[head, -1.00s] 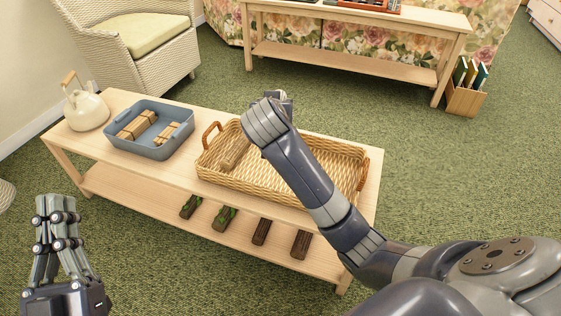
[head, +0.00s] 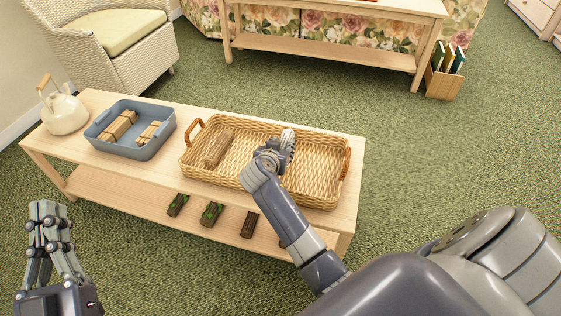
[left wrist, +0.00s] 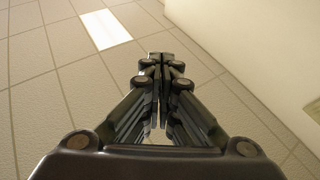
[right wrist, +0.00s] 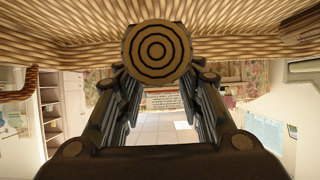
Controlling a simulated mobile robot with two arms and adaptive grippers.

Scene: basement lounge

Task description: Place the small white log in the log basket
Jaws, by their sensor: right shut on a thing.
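My right gripper (head: 276,153) is shut on a log (right wrist: 157,52), whose round ringed end faces the right wrist camera. In the head view a pale bit (head: 288,137) shows at the gripper; the rest is hidden, and I cannot tell its bark colour surely. The gripper is over the middle of the wicker log basket (head: 322,172); I cannot tell whether the log touches the bottom. Another brown log (head: 218,148) lies in the basket's left part. My left gripper (head: 47,210) is shut and empty, off the table's left front; it also shows in the left wrist view (left wrist: 160,65).
The basket stands on a wooden table (head: 170,170). A blue bin (head: 133,150) with wood bundles and a cream kettle (head: 64,113) stand to its left. Several dark logs (head: 212,214) lie on the lower shelf. The basket's right part looks clear.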

